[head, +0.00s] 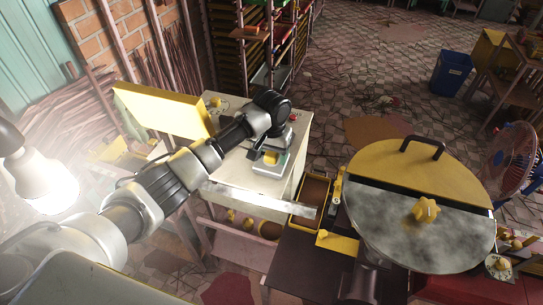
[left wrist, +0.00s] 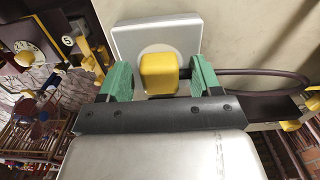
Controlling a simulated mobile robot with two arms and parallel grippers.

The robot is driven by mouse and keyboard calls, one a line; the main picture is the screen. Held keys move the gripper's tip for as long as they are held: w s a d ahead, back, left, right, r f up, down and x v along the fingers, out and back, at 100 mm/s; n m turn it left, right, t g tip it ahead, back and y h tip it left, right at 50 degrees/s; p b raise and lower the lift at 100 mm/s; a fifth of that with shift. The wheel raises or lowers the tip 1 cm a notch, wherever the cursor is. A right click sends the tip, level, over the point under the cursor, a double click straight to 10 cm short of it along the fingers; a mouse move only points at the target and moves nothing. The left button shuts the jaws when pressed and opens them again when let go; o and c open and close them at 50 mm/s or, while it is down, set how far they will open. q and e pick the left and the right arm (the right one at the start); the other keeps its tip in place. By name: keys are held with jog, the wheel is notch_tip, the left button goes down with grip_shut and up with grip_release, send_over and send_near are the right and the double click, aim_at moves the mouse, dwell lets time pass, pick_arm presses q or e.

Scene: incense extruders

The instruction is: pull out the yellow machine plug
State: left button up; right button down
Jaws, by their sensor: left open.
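The yellow plug (left wrist: 158,73) sits at a pale square socket plate (left wrist: 155,36) in the left wrist view. A dark cable (left wrist: 255,78) loops away to the right. My left gripper (left wrist: 160,82) is open, with one green finger on each side of the plug. A gap shows on the left; whether the right finger touches is unclear. In the head view my left gripper (head: 272,152) points down over the cream machine top, where a small yellow part (head: 270,158) shows by the fingers. The gripper partly hides that spot. My right gripper is not in view.
A yellow panel (head: 162,110) stands upright at the left of the cream cabinet (head: 236,185). A large round machine lid (head: 420,200), yellow and grey, fills the right. Racks stand behind. A lit bulb (head: 40,180) is at far left. Tiled floor is open beyond.

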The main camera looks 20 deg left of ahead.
pick_arm(q)
jog(key=shift+p, duration=0.35)
jog(key=shift+c, duration=0.3)
dwell(0.5)
grip_shut()
jog(key=shift+r, duration=3)
